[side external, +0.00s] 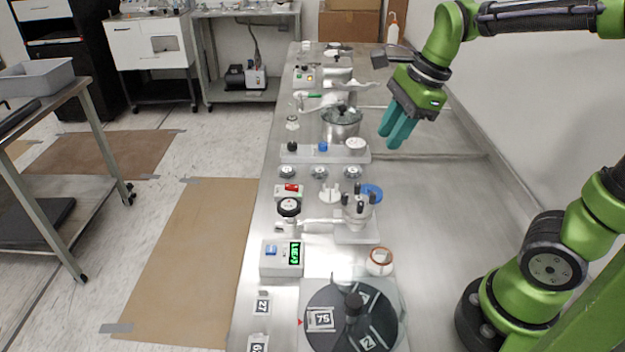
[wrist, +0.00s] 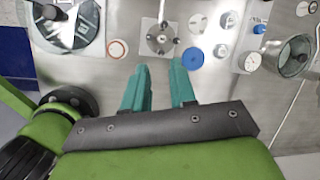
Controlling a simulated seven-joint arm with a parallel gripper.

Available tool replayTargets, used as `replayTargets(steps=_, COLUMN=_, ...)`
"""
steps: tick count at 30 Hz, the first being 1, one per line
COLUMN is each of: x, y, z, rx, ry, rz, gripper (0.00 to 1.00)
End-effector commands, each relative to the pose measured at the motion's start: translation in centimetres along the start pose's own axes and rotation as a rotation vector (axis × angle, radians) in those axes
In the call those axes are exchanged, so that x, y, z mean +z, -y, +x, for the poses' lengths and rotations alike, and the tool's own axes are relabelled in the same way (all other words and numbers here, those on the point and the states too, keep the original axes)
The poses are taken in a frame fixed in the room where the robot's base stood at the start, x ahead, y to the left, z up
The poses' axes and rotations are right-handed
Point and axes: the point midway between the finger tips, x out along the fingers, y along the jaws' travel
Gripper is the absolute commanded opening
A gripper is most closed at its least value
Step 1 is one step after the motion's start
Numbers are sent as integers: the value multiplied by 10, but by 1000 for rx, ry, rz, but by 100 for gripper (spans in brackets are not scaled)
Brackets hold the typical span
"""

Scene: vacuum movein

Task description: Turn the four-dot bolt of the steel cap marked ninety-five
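My gripper (side external: 389,140) is above the bench, to the right of the steel pot, with its two teal fingers pointing down. In the wrist view my gripper (wrist: 159,66) shows a clear gap between the fingers, with nothing held. A round steel fitting with several dark posts (side external: 357,206) stands on a pale square block; it also shows in the wrist view (wrist: 162,38), beyond the fingertips. I cannot read a ninety-five or make out bolt dots on any steel part.
A dark disc (side external: 336,335) with number cards lies at the front. A blue round piece (side external: 371,193), a copper-rimmed white ring (side external: 379,262), a display box (side external: 282,258) and a steel pot (side external: 341,124) stand on the bench. The bench's right side (side external: 440,210) is clear.

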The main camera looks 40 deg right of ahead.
Motion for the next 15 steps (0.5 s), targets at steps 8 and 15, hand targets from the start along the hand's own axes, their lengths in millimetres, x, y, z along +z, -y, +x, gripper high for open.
replayTargets(steps=8, x=4, y=5, z=3, rx=-22, ry=48, rz=517, gripper=26)
replayTargets(steps=15, x=5, y=6, z=16, rx=-20, ry=47, rz=589, gripper=26)
